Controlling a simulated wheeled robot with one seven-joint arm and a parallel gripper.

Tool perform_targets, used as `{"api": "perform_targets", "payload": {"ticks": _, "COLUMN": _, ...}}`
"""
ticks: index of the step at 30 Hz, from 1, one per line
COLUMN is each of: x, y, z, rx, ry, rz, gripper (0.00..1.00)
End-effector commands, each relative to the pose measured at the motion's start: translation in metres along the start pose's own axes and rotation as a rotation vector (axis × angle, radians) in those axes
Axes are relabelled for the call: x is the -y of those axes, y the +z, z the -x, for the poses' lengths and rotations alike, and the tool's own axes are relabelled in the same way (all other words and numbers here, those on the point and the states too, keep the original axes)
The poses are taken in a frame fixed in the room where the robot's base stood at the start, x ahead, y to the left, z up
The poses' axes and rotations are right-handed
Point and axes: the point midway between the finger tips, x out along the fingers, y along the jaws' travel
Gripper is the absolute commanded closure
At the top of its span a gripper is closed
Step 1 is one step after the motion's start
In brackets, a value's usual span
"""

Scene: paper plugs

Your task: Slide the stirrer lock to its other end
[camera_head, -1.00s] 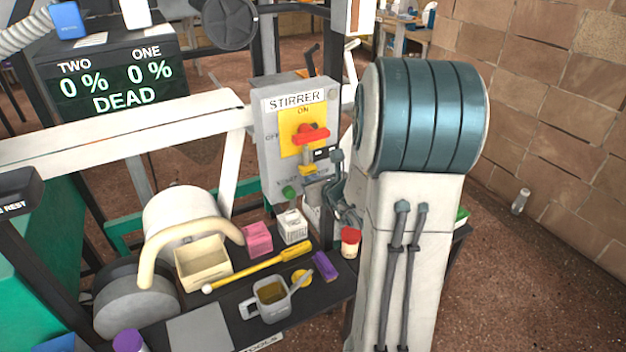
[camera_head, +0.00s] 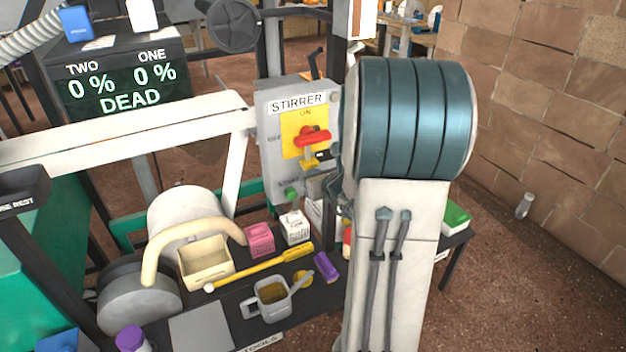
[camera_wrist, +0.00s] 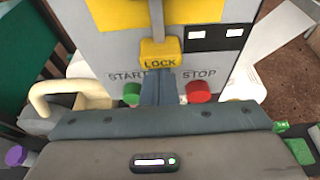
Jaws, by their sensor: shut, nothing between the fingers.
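The stirrer lock is a yellow tab (camera_wrist: 160,52) marked LOCK on a grey upright rod, on the front of the STIRRER box (camera_head: 268,130). It also shows in the head view (camera_head: 308,164), below the red switch handle (camera_head: 312,138). My gripper (camera_wrist: 160,76) is shut and empty. Its fingertips are right at the lower edge of the tab; whether they touch it I cannot tell. In the head view my arm hides most of the gripper.
Below the lock are a green START button (camera_wrist: 132,93) and a red STOP button (camera_wrist: 198,92). A black part with two white windows (camera_wrist: 215,38) is at the lock's right. The bench below holds a cream box (camera_head: 207,262), a yellow tool and a grey mug (camera_head: 272,299).

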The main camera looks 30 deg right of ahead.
Motion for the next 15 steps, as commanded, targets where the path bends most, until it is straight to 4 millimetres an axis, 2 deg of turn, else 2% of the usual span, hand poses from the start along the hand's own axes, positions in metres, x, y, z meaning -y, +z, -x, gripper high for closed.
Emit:
{"api": "perform_targets", "payload": {"ticks": 9, "x": -0.002, "y": -0.042, "z": -0.015, "rx": -0.011, "ry": 0.003, "rz": 0.000, "gripper": 1.00}}
{"api": "perform_targets", "payload": {"ticks": 11, "x": -0.001, "y": -0.034, "z": 0.001, "rx": -0.011, "ry": 0.000, "rz": 0.000, "gripper": 1.00}}
{"api": "perform_targets", "payload": {"ticks": 15, "x": -0.002, "y": -0.034, "z": 0.032, "rx": -0.013, "ry": 0.001, "rz": -0.001, "gripper": 1.00}}
